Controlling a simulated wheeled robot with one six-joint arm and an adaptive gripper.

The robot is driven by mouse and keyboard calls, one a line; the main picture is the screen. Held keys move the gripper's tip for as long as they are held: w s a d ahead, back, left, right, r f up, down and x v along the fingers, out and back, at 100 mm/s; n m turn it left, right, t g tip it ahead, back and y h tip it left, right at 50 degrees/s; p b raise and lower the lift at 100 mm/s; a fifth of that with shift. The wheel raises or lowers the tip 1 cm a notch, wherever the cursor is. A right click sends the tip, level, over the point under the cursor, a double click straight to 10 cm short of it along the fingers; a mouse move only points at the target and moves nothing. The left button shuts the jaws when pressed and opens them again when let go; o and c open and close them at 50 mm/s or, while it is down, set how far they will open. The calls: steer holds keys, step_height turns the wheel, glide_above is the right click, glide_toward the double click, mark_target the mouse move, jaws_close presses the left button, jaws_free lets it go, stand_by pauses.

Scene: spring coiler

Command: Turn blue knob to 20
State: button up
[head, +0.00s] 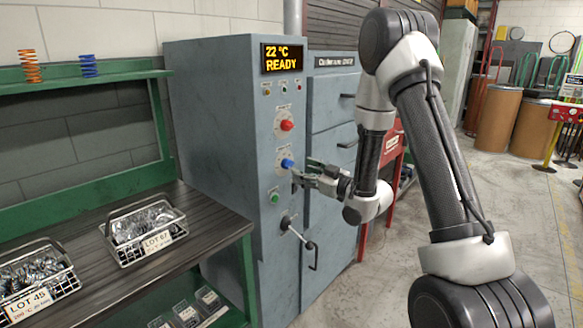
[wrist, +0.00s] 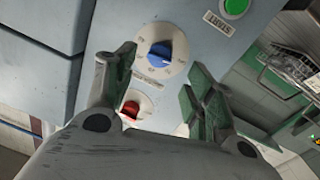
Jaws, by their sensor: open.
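The blue knob (head: 287,163) sits on a white dial on the front of the grey machine cabinet, below a red knob (head: 287,125). In the wrist view the blue knob (wrist: 160,55) lies ahead of and between my fingers, with a white pointer mark on its right side. The dial's numbers are too small to read. My gripper (head: 305,172) is open, just right of the blue knob in the head view. Its green-padded fingertips (wrist: 155,72) stand either side of the dial in the picture; I cannot tell whether they touch it.
A green button (head: 275,198) sits below the dial, and a black crank handle (head: 298,240) juts out lower down. The display (head: 282,58) reads 22 °C READY. A green workbench (head: 215,228) with wire baskets stands at the left.

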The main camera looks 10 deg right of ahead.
mark_target(291, 166)
steer(key=x, duration=0.6)
steer(key=shift+w+a, duration=0.1)
steer(key=shift+w, duration=0.05)
steer(key=c, duration=1)
